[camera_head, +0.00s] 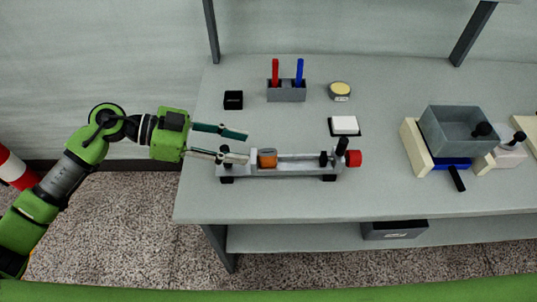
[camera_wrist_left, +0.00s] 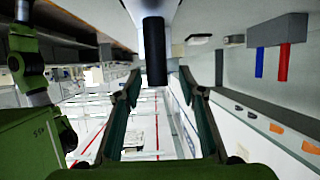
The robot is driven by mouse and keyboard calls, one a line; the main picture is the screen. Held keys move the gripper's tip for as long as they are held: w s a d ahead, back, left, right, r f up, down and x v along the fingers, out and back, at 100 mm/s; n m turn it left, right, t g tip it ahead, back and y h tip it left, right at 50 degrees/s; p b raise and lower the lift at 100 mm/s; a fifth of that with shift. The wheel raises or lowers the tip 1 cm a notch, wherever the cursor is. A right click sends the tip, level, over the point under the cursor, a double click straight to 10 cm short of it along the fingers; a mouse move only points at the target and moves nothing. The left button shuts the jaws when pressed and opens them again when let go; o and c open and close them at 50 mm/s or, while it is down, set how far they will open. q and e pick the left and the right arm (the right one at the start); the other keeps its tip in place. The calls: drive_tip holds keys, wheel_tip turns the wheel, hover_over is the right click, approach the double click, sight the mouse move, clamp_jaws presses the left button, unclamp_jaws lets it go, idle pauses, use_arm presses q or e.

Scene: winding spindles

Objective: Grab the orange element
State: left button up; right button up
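The orange element (camera_head: 267,158) is a short block sitting in the left part of the grey winding fixture (camera_head: 295,172) on the table. My left gripper (camera_head: 246,147) is open, coming in from the left. Its near fingertip is just left of the orange element and its far fingertip is above and behind it in the picture; nothing is between them. In the left wrist view my open left fingers (camera_wrist_left: 160,88) show apart, and a dark cylinder (camera_wrist_left: 154,50) stands above and between them. I cannot make out the orange element there. My right gripper is not in view.
Behind the fixture are a small black box (camera_head: 233,99), a grey holder (camera_head: 286,94) with red and blue sticks, a yellow-topped round tin (camera_head: 340,90) and a white block (camera_head: 345,125). A red knob (camera_head: 354,158) ends the fixture. A grey bin (camera_head: 458,131) stands at right.

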sight(264, 152)
use_arm(q)
drive_tip(key=shift+d+f, duration=0.15)
drive_tip(key=shift+d, duration=0.5)
drive_tip(key=p+x, duration=0.1)
drive_tip(key=x, duration=0.3)
drive_tip(key=shift+s+d, duration=0.2)
drive_tip(key=shift+d+f, duration=0.2)
drive_tip(key=shift+d, duration=0.05)
drive_tip(key=shift+a, duration=0.1)
drive_tip(key=c, duration=0.8)
clamp_jaws()
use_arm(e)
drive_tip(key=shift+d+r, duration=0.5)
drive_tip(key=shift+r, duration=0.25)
